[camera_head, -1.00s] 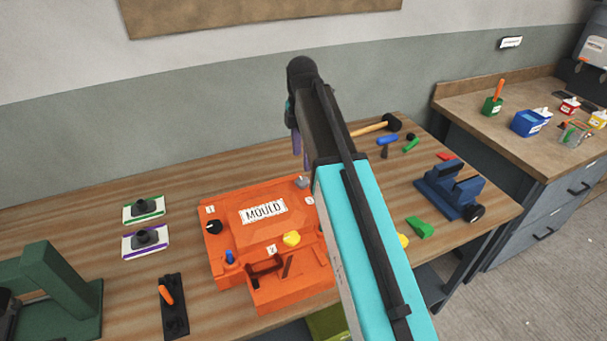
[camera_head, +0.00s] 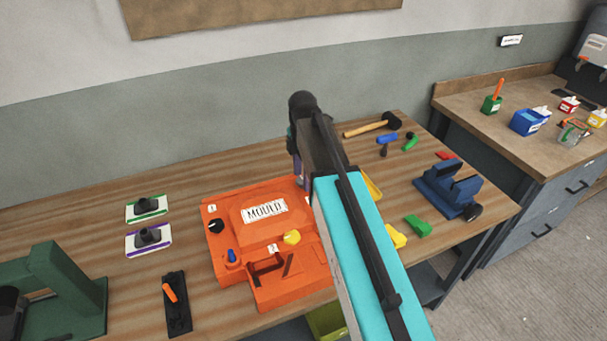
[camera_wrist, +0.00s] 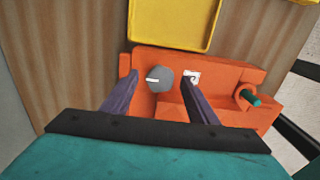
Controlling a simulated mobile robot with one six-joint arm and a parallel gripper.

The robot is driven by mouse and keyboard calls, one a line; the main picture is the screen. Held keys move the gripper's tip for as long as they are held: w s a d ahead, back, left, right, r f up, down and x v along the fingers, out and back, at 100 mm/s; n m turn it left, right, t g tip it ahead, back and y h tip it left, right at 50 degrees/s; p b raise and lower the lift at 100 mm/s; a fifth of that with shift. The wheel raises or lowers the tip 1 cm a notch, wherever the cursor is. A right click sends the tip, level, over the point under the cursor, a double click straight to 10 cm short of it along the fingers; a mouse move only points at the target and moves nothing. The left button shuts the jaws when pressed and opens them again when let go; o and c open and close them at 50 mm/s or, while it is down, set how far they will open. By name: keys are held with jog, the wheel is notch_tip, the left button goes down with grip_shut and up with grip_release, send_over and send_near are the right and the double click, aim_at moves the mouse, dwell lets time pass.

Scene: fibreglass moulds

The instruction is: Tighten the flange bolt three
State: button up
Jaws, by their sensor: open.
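The orange mould (camera_head: 262,228) with its "MOULD" plate lies on the workbench. In the head view it has a black knob (camera_head: 216,226) by label 1 and a yellow knob (camera_head: 292,237) by label 2; its right corner is hidden behind my arm. In the wrist view a round grey bolt head (camera_wrist: 160,79) with a white mark sits on the orange flange, beside a small white label (camera_wrist: 192,77) whose number I cannot read surely. My gripper (camera_wrist: 159,88) is open, its purple fingers on either side of the grey head. I cannot tell whether they touch it.
A yellow tray (camera_wrist: 172,22) lies close beside the mould's flange. A green rod end (camera_wrist: 250,97) shows in an orange bracket. A blue vise (camera_head: 450,188), a green wedge (camera_head: 417,225) and a mallet (camera_head: 372,126) are to the right.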

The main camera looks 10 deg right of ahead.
jog(key=c, duration=0.9)
jog(key=shift+d, duration=0.1)
jog(key=shift+c, duration=0.7)
